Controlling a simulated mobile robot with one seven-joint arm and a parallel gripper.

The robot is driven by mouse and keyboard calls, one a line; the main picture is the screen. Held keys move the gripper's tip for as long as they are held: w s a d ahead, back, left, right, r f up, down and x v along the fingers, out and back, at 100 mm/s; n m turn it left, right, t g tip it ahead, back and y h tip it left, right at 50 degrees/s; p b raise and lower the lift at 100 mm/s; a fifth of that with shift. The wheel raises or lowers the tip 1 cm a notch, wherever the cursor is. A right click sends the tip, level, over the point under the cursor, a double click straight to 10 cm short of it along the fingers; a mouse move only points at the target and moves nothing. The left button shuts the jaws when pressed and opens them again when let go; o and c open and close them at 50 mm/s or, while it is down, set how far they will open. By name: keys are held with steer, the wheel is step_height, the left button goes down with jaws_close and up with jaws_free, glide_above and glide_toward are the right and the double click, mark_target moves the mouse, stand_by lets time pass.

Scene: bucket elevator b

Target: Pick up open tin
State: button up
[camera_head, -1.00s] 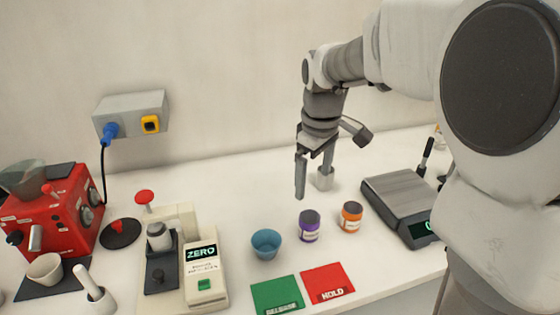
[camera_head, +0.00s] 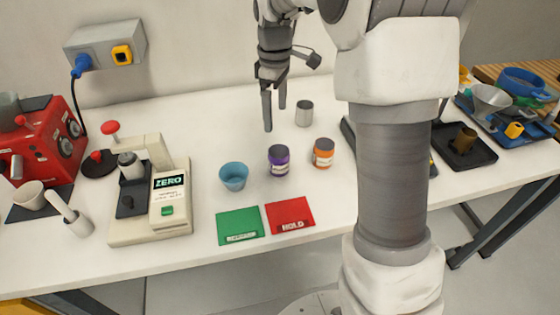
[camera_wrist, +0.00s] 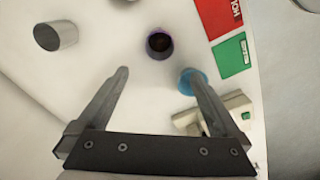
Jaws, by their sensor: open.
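A grey metal tin (camera_head: 304,114) stands upright on the white bench, behind the purple and orange jars. It also shows at the upper left of the wrist view (camera_wrist: 56,36); its inside is not clearly visible. My gripper (camera_head: 275,118) is open and empty, fingers pointing down, to the left of the tin and apart from it. In the wrist view the fingers (camera_wrist: 155,74) are spread wide, with the tin outside them, beyond the left finger.
A purple jar (camera_head: 279,160), an orange jar (camera_head: 323,153) and a blue cup (camera_head: 233,176) stand in front of the tin. Green (camera_head: 240,226) and red (camera_head: 289,215) mats lie nearer the front edge. My arm partly hides a scale at right. Bench behind my gripper is clear.

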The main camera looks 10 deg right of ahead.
mark_target(279, 162)
step_height(279, 162, down, 12)
steer(key=shift+f+b, duration=0.1)
steer(key=shift+b, duration=0.4)
steer(key=shift+s+d+f, duration=0.1)
steer(key=shift+d+f, duration=0.1)
steer(key=shift+f, duration=1.15)
steer(key=shift+s+d+f, duration=0.1)
steer(key=shift+d+f, duration=0.05)
steer(key=shift+f, duration=1.2)
jaws_close()
